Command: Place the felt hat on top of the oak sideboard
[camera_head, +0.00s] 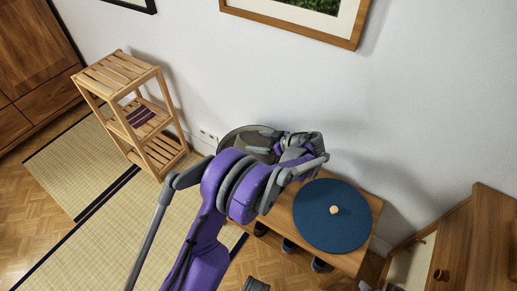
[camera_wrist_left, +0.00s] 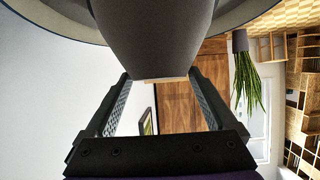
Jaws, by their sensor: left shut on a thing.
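The felt hat (camera_head: 236,138) is grey-brown with a wide round brim. In the head view it is held up in front of the white wall, partly hidden by my arm. In the left wrist view its crown (camera_wrist_left: 160,38) fills the upper middle, with the brim curving along the top edge. My left gripper (camera_head: 285,147) is shut on the crown, with one finger on each side of it in the left wrist view (camera_wrist_left: 159,78). A brown wooden cabinet (camera_head: 480,245) stands at the lower right; I cannot tell whether it is the oak sideboard.
A low wooden bench (camera_head: 287,222) below my wrist bears a blue round disc (camera_head: 318,228) with a pale knob; shoes sit underneath. A slatted shelf (camera_head: 118,72) stands at left, beside a brown wardrobe (camera_head: 35,45). A framed picture (camera_head: 300,23) hangs above.

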